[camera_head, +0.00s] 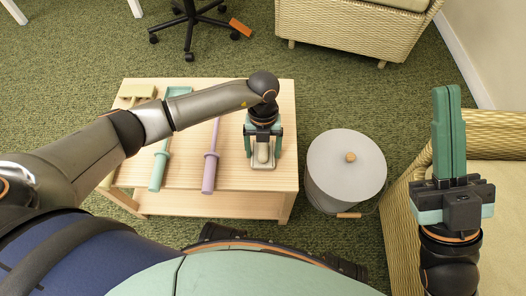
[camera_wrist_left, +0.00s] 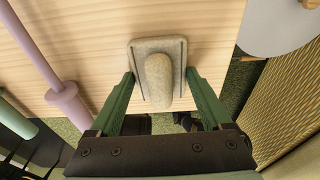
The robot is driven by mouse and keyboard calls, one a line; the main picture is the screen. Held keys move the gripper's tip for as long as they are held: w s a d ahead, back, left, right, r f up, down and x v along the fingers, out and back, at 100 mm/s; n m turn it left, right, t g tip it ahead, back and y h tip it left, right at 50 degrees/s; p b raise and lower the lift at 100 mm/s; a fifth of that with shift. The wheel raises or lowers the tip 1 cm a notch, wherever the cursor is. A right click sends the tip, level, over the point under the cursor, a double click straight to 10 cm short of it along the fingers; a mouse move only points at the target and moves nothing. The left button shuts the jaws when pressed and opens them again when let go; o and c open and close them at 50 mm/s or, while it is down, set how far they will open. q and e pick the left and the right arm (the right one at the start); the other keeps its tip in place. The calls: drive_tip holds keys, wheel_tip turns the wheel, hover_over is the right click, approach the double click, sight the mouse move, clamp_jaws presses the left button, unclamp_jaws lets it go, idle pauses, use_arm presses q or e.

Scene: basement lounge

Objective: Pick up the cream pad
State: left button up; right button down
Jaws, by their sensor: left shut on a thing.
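The cream pad (camera_wrist_left: 158,78), a flat rectangular plate with a rounded raised grip on top, lies at the right part of the light wooden table (camera_head: 232,96). It also shows in the head view (camera_head: 262,155), partly covered by my gripper. My left gripper (camera_head: 263,146) is above it, pointing down, with one green finger at each side edge of the plate. It is shut on the pad across its width. The pad looks flat on or very near the tabletop. My right gripper (camera_head: 449,130) is at the right, away from the table, fingers together, pointing up and empty.
A lilac-handled tool (camera_head: 211,170) and a mint-handled tool (camera_head: 160,165) lie left of the pad. A tan-headed tool (camera_head: 137,91) is at the far left. A grey lidded bin (camera_head: 346,170) stands right of the table. A wicker seat (camera_head: 408,215) is at the right.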

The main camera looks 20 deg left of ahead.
use_arm(q)
drive_tip(key=c, duration=0.4)
drive_tip(key=shift+r, duration=0.15)
